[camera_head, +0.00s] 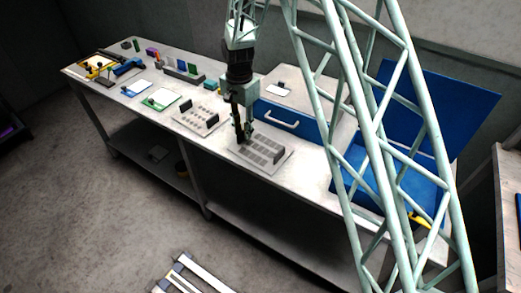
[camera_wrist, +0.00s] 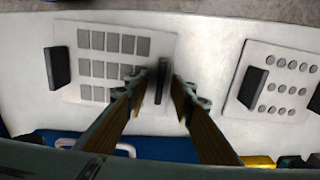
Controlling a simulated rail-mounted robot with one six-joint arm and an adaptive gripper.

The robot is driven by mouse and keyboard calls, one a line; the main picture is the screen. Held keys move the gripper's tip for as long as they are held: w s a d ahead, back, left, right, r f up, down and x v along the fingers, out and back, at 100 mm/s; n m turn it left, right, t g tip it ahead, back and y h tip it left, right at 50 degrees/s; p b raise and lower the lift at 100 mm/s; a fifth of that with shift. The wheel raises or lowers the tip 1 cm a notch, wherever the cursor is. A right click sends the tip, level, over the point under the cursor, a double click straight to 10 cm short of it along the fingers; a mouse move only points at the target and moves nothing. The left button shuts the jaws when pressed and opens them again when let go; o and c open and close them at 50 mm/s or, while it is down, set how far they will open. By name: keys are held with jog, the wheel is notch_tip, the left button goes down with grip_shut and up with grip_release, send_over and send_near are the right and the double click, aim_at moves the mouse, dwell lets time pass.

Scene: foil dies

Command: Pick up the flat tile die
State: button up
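A light plate with rows of grey square tiles (camera_wrist: 113,42) lies on the bench in the wrist view; it also shows in the head view (camera_head: 277,165). A dark upright block (camera_wrist: 160,80) stands at the plate's right edge in the wrist view, and a second dark block (camera_wrist: 58,67) stands at its left edge. I cannot tell for sure which part is the flat tile die's grip. My gripper (camera_wrist: 160,87) is open, with one finger on each side of the right block and gaps visible. In the head view my gripper (camera_head: 243,138) points down at the plate's left end.
A plate with round dots (camera_wrist: 284,83) and its own dark block (camera_wrist: 252,87) lies close on the right in the wrist view. A blue drawer box (camera_head: 290,121) stands behind in the head view. A blue open case (camera_head: 385,185) is at right.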

jog(key=shift+f, duration=1.2)
jog(key=shift+c, duration=0.8)
grip_shut()
